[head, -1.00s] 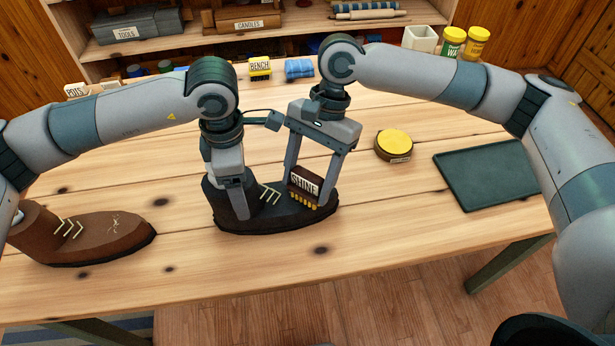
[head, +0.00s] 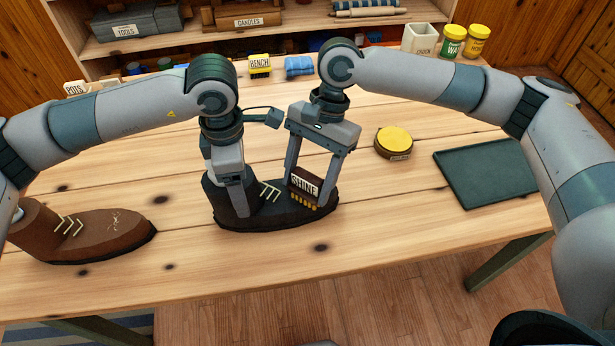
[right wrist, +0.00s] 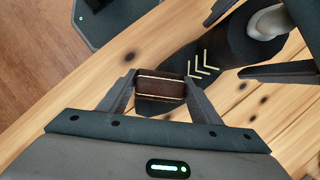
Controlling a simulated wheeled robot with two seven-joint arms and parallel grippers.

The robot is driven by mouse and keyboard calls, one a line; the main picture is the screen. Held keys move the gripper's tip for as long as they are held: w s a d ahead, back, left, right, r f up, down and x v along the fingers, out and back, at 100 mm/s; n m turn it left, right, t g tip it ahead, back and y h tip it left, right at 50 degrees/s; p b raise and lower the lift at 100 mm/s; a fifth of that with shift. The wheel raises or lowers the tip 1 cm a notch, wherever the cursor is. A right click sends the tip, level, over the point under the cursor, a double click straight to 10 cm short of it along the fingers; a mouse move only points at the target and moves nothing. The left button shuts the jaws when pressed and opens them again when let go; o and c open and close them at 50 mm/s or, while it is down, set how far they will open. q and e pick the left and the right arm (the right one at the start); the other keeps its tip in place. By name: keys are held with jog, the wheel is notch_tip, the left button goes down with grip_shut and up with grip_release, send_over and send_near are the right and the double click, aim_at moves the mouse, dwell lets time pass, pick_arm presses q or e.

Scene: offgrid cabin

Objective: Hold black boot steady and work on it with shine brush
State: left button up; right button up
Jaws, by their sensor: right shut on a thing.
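The black boot (head: 268,212) stands upright on the workbench in the middle of the head view, toe to the right; it also shows in the right wrist view (right wrist: 228,52). My left gripper (head: 236,203) points down at the boot's shaft, with a finger in front of it; its far finger is hidden, so its grip is unclear. My right gripper (head: 309,182) is shut on the shine brush (head: 304,188), a dark block with a SHINE label and yellow bristles. The bristles are down at the boot's toe; exact contact is hard to tell. The brush also shows in the right wrist view (right wrist: 160,89).
A brown boot (head: 100,237) stands at the left. A round tin with a yellow top (head: 393,140) and a dark green mat (head: 486,172) lie to the right. The front strip of bench is clear.

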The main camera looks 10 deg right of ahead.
jog(key=shift+f, duration=0.4)
jog(key=shift+w, duration=0.15)
jog(key=shift+w, duration=0.55)
jog(key=shift+w, duration=0.15)
jog(key=shift+w+f, duration=0.15)
jog(key=shift+w, duration=0.3)
jog(key=shift+w, duration=0.75)
